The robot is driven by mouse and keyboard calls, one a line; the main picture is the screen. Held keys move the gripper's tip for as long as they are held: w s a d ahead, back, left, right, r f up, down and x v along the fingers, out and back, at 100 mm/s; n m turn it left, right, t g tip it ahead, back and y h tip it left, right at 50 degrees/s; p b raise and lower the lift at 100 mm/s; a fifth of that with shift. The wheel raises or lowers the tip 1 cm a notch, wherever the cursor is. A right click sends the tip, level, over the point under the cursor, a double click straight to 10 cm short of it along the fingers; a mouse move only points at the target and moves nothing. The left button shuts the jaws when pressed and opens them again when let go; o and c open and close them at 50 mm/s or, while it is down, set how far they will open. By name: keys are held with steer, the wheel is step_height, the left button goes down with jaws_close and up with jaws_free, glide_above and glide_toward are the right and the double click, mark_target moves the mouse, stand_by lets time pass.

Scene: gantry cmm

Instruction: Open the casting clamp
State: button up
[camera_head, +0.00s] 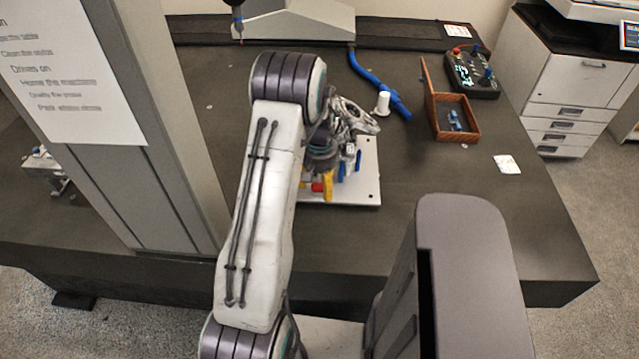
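A white fixture plate (368,187) lies on the dark table, partly covered by my arm. On it I see a red and yellow part (324,187), which looks like the clamp's handle, and small blue parts (343,170). A silvery metal piece (358,118) shows above the plate; I cannot tell whether it is the casting or part of my gripper. My arm reaches over the fixture from the front, and its dark end (322,152) is just above the red and yellow part. My gripper's fingers cannot be made out, nor whether they touch the clamp. The clamp's state is unclear.
A grey column (165,120) rises at the left. A probe (237,22) hangs behind. The table's right front is clear.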

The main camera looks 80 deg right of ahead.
jaws_close()
stand_by(0.4)
steer(key=shift+w+r, duration=0.15)
